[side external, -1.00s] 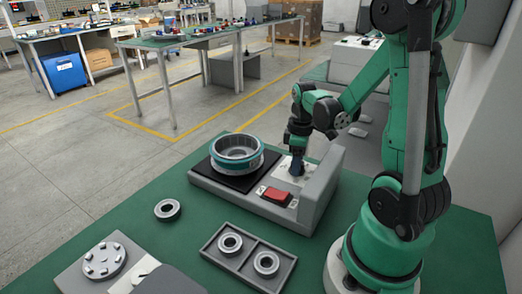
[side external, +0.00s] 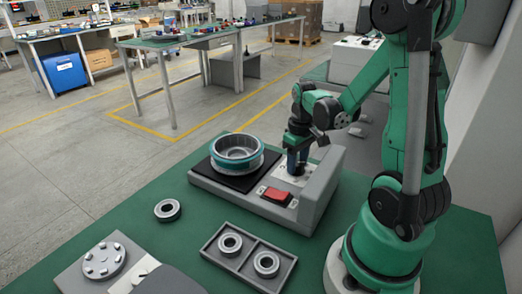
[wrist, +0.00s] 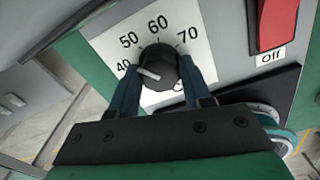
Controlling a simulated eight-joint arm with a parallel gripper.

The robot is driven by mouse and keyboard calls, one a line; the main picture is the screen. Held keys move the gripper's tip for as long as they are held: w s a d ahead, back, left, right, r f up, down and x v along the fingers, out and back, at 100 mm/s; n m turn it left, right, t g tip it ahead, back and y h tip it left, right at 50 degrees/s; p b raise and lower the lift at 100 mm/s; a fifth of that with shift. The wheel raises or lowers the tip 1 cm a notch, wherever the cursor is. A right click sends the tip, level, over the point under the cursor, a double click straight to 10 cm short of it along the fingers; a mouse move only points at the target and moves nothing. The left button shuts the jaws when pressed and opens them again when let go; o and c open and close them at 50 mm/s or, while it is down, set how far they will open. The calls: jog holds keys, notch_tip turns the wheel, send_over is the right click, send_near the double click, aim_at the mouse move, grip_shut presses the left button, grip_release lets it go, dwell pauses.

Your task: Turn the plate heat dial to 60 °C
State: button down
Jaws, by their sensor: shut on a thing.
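The plate heat dial (wrist: 160,66) is a black round knob with a white pointer mark, on a white scale plate (wrist: 108,46) printed 40, 50, 60 and 70. The mark sits on the knob's left side and points roughly toward 40; the exact reading is hard to tell. My gripper (wrist: 162,84) has its two blue fingers on either side of the knob, shut on it. In the side external view my gripper (side external: 296,166) reaches down onto the heater's panel and hides the dial. The heater (side external: 235,196) carries a teal-rimmed metal ring (side external: 238,150) on its black plate.
A red switch (wrist: 275,22) marked Off is right of the dial; it also shows in the side view (side external: 277,196). A grey tray (side external: 248,255) holds two rings. Another ring (side external: 167,210) lies on the green table, and a fixture plate (side external: 104,261) stands at front left.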

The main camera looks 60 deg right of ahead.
aim_at(298, 162)
jog(key=m, duration=0.6)
jog(key=shift+m, duration=0.3)
jog(key=m, duration=0.5)
dwell(0.4)
jog(key=shift+c, duration=1.9)
grip_release()
jog(key=shift+r, duration=2.8)
